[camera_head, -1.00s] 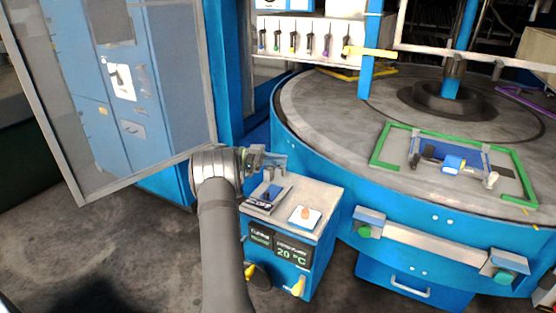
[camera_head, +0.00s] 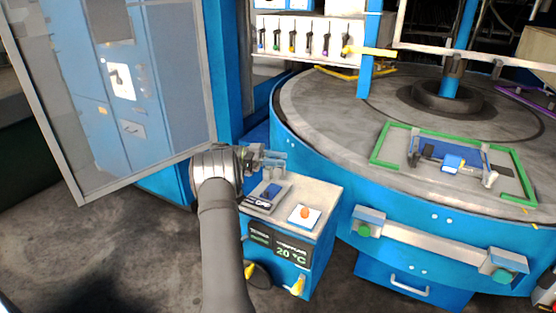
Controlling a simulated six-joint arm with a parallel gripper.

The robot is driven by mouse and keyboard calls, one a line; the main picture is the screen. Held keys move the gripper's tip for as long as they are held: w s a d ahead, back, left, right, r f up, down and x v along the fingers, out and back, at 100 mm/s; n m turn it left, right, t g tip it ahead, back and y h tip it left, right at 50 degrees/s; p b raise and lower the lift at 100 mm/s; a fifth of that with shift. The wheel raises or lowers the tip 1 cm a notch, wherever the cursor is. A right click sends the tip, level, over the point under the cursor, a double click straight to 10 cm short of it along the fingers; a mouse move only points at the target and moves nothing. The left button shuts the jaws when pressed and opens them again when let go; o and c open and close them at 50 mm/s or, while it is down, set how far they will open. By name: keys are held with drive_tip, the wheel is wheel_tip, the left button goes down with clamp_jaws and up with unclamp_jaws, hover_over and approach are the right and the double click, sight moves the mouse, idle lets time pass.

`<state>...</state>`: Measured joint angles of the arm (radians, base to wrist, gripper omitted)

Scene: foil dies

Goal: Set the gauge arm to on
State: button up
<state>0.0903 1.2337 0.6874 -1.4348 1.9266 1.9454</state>
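No part in view is clearly marked as the gauge arm, and I cannot tell which one it is. A low cabinet (camera_head: 326,205) has a display (camera_head: 283,251) reading 20 °C and yellow handles (camera_head: 297,286) on its front. On its top are a small blue and dark device (camera_head: 268,192) and a white plate with an orange-red button (camera_head: 304,213). My gripper (camera_head: 272,160) is over the back left of the cabinet top, just behind and above the blue device. Its fingers are too small to tell whether they are open or touch anything.
A large round table (camera_head: 330,120) stands right of the cabinet, bearing a green frame (camera_head: 381,148) with a blue and white fixture (camera_head: 452,163). A tilted glazed panel (camera_head: 170,80) stands at the left. A rack of several coloured tools (camera_head: 300,40) is behind.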

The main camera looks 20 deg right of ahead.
drive_tip(key=v, duration=0.7)
drive_tip(key=shift+o, duration=0.3)
drive_tip(key=shift+a, duration=0.15)
drive_tip(key=s+a+r+m+t+y, duration=0.1)
drive_tip(key=s+a+r+m+t, duration=0.3)
drive_tip(key=m, duration=1)
drive_tip(key=s+a+r+m+t+y, duration=0.2)
drive_tip(key=a+m+t, duration=0.3)
drive_tip(key=m, duration=1)
drive_tip(key=shift+t, duration=0.6)
drive_tip(key=x, duration=1.1)
drive_tip(key=r+x, duration=0.1)
drive_tip(key=x, duration=0.5)
drive_tip(key=shift+w+d, duration=0.2)
drive_tip(key=shift+d, duration=0.05)
